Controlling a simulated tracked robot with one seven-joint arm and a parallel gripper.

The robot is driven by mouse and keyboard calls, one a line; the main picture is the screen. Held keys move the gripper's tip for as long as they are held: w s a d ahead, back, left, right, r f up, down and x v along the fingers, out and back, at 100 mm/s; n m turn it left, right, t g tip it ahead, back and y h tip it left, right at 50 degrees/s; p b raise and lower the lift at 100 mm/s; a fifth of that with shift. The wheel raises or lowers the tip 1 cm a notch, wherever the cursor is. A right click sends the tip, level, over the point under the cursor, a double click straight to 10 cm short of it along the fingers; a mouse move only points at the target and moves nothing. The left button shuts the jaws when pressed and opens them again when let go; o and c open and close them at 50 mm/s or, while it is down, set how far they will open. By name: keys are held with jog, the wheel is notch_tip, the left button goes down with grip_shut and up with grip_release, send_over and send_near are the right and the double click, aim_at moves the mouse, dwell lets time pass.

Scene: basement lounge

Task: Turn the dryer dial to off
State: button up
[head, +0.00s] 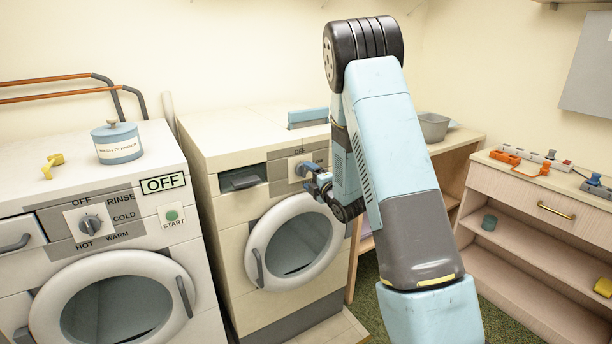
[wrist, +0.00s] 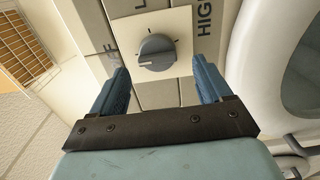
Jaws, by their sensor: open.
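The dryer (head: 236,204) is the cream machine in the middle of the head view, with a round white door. Its dial (wrist: 156,52) is a grey knob on a cream square plate in the wrist view, with labels partly hidden around it; "HIGH" is readable to its right. In the head view the dial (head: 304,168) is small and partly behind my gripper. My gripper (head: 316,180) is at the dryer's front panel. In the wrist view its two blue fingers (wrist: 157,78) are apart, one on each side below the dial, with nothing visible between them. Contact with the dial cannot be told.
The washer (head: 108,214) with its own dial and an "OFF" sign stands left of the dryer. A blue tub (head: 117,142) and a yellow object (head: 53,165) sit on it. A wooden cabinet (head: 520,195) with tools on top stands at right. Green floor (head: 375,300) shows between.

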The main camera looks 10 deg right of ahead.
jog(key=v, duration=1)
jog(key=shift+s, duration=0.1)
jog(key=s+d+r+m+g+h, duration=0.1)
jog(key=s+r+m+g+h, duration=0.2)
jog(key=r+m, duration=0.35)
jog(key=s+d+r+m+g+h, duration=0.1)
jog(key=s+r+m+g+h, duration=0.15)
jog(key=s+r+m, duration=0.35)
jog(key=s+a+r+m+g, duration=0.1)
jog(key=s+r+m, duration=0.4)
jog(key=s, duration=0.7)
jog(key=shift+r+g+h, duration=0.45)
jog(key=shift+r+g, duration=0.2)
jog(key=shift+g, duration=0.2)
jog(key=s+a+m+g, duration=0.1)
jog(key=s, duration=0.4)
jog(key=s+a+r+m+g, duration=0.1)
jog(key=s+m, duration=0.1)
jog(key=s, duration=0.3)
jog(key=s+a+m+g, duration=0.1)
jog(key=s, duration=0.4)
jog(key=shift+s+a+r+y, duration=0.1)
jog(key=shift+a+r+y, duration=0.2)
jog(key=shift+y, duration=0.1)
